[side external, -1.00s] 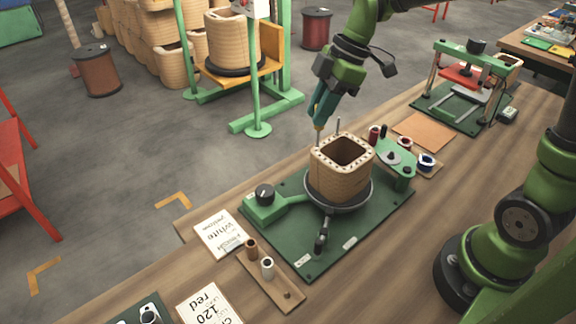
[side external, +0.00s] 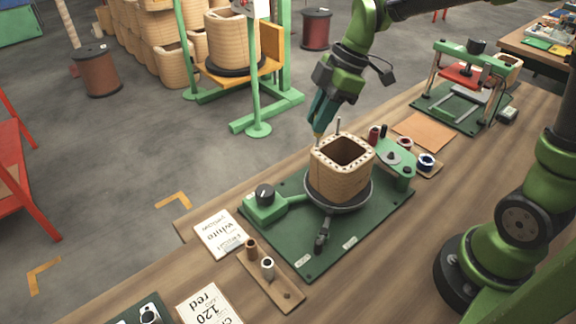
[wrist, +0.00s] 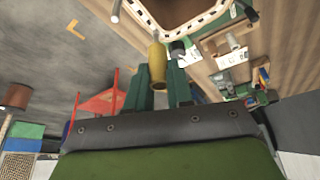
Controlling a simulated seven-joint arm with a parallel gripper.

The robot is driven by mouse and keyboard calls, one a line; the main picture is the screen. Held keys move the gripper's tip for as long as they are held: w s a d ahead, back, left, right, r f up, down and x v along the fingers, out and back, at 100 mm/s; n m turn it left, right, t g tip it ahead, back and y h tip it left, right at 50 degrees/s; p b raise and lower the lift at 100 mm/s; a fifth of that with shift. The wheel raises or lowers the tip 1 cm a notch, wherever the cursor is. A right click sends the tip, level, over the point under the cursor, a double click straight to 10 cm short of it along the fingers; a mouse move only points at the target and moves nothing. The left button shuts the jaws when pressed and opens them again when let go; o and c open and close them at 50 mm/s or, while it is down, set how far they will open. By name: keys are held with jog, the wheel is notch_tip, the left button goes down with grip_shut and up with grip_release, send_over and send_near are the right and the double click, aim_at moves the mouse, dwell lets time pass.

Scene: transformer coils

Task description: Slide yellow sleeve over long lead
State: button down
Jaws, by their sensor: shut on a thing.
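The yellow sleeve (side external: 317,134) is a small upright tube between the fingers of my gripper (side external: 319,127), which is shut on it. It also shows in the wrist view (wrist: 157,66), its far end pointing toward the coil. The square tan coil (side external: 338,178) sits on a round dark plate on the green fixture. One grey lead (side external: 338,125) stands up from the coil's rear rim, just right of the sleeve. Another lead (side external: 317,144) rises at the rim below the sleeve. I cannot tell how far the sleeve is over it.
The green fixture base (side external: 310,262) has a black knob (side external: 264,193) at left and a green arm with small spools at right. A wooden strip (side external: 285,288) with small sleeves lies in front. A press (side external: 462,88) stands behind at right.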

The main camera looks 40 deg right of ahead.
jog(key=shift+f, duration=0.35)
dwell(0.3)
jog(key=shift+f, duration=0.5)
jog(key=c, duration=0.5)
grip_release()
jog(key=shift+r, duration=4.05)
